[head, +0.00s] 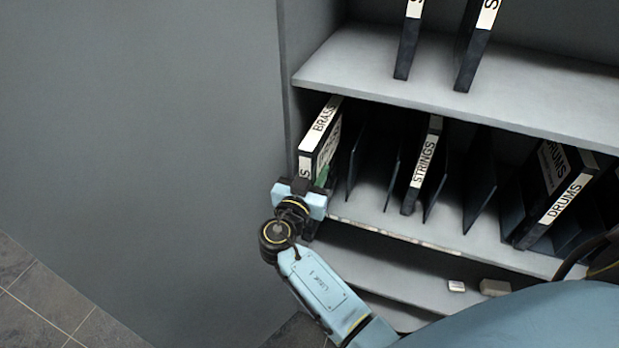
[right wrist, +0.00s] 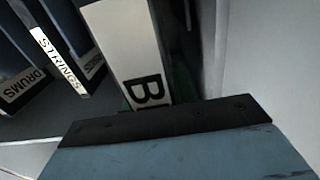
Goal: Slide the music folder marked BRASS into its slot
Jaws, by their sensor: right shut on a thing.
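The BRASS folder (head: 322,125) is dark with a white lettered spine and a pale label on its side. It stands upright in the far left bay of the middle shelf, against the cabinet's left wall, at least partly inside. My right gripper (head: 304,187) is shut on its lower front end. In the right wrist view the folder's white spine (right wrist: 128,45) rises from the jaws (right wrist: 165,120), with a B beside them. The gripper hides its lower end, and how deep it sits is unclear. My left gripper is not in view.
Thin dark dividers (head: 355,163) split the middle shelf. A STRINGS folder (head: 424,165) stands right of BRASS, with DRUMS folders (head: 562,205) leaning further right. More folders (head: 474,50) stand on the upper shelf (head: 365,62). Two small blocks (head: 494,287) lie on the lower shelf.

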